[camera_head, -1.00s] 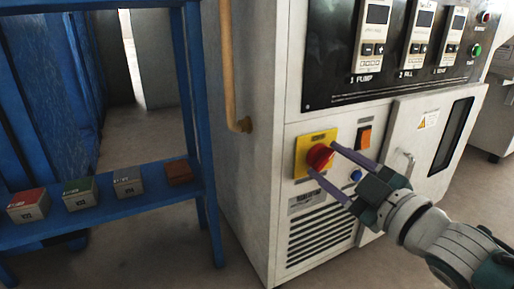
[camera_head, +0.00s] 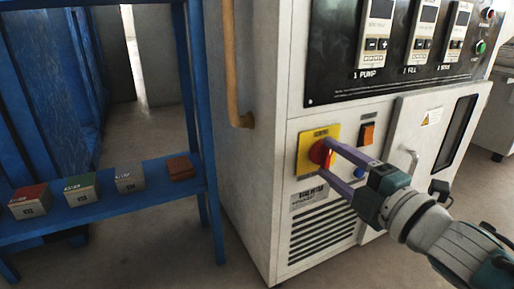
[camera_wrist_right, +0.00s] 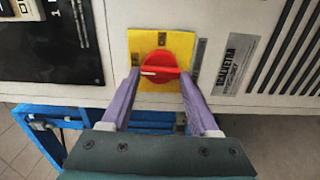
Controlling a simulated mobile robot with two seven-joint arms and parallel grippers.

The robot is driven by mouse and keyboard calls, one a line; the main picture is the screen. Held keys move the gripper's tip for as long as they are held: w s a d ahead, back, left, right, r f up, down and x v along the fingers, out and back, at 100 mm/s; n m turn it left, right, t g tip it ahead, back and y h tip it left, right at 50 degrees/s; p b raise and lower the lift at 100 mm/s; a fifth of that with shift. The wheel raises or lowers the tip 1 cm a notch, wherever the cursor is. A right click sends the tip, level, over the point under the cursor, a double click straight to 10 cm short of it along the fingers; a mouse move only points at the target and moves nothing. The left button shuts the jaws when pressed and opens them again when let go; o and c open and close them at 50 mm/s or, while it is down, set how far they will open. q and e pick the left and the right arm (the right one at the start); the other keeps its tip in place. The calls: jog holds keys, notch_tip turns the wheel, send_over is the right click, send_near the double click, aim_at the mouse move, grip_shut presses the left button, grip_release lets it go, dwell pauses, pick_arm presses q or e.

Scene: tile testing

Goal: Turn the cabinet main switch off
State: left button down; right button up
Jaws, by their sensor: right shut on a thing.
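The main switch is a red rotary knob (camera_head: 318,153) on a yellow plate (camera_head: 305,160), on the front of the white cabinet (camera_head: 285,215). In the right wrist view the knob (camera_wrist_right: 160,66) has a white mark pointing left, and the yellow plate (camera_wrist_right: 142,42) lies behind it. My right gripper (camera_head: 323,158) is shut on the knob, with one purple finger above and one below it in the head view. In the right wrist view the fingers of this gripper (camera_wrist_right: 160,76) sit at either side of the knob. My left gripper is not in view.
An orange switch (camera_head: 367,134) and a blue button (camera_head: 359,172) sit right of the knob. Vent slots (camera_head: 322,230) lie below. A door handle (camera_head: 412,162) sticks out at right. A blue shelf (camera_head: 100,212) with several small boxes stands at left.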

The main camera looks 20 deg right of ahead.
jog(key=shift+n, duration=0.3)
jog(key=o, duration=1.4)
jog(key=shift+c, duration=0.2)
jog(key=shift+s+r, duration=0.1)
jog(key=shift+s, duration=0.25)
jog(key=s+p, duration=0.4)
jog(key=s, duration=0.5)
jog(key=shift+s+d, duration=0.15)
jog(key=shift+d, duration=0.3)
